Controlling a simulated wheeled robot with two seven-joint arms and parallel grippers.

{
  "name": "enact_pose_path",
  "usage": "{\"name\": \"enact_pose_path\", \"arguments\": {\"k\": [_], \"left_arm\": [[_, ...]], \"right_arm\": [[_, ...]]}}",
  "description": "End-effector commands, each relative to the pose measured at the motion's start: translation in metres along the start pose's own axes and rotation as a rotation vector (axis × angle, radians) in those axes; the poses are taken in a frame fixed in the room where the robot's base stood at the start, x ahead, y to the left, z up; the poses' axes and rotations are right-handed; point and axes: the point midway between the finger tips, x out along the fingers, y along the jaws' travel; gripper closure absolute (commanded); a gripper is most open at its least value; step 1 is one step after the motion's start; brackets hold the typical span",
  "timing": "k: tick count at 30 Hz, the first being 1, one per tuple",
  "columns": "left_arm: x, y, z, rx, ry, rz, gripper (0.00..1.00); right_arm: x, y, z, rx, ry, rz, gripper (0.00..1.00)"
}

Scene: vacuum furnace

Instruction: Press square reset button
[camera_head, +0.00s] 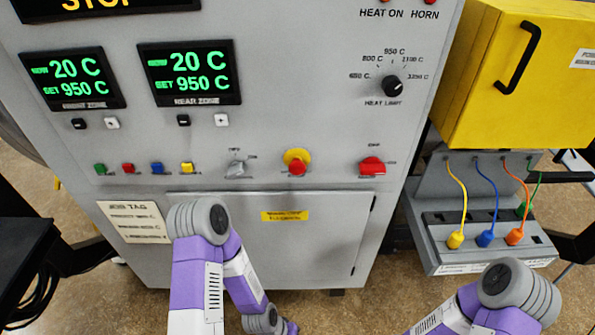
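Small black and white buttons also sit below the two displays. My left arm rises in front of the lower panel and bends back down, and its gripper is below the frame. My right arm shows only at the bottom right, with its gripper out of view. Nothing touches the buttons.
A red-and-yellow emergency button (297,163), a red switch (372,167) and a heat limit knob (392,86) are on the panel. A yellow box (515,75) stands right, above a grey socket tray (430,240) with coloured plugs. A dark surface (22,255) is at left.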

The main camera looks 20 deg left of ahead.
Motion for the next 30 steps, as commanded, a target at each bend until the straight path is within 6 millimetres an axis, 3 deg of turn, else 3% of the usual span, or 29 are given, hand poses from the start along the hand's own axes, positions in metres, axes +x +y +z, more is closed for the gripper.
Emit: {"name": "enact_pose_path", "arguments": {"k": [1,5,30], "left_arm": [[0.0000,0.0000,0.0000,0.000,0.000,0.000,0.80],[0.0000,0.0000,0.0000,0.000,0.000,0.000,1.00],[0.0000,0.0000,0.0000,0.000,0.000,0.000,1.00]], "right_arm": [[0.0000,0.0000,0.0000,0.000,0.000,0.000,1.00],[0.0000,0.0000,0.0000,0.000,0.000,0.000,1.00],[0.0000,0.0000,0.0000,0.000,0.000,0.000,1.00]]}}
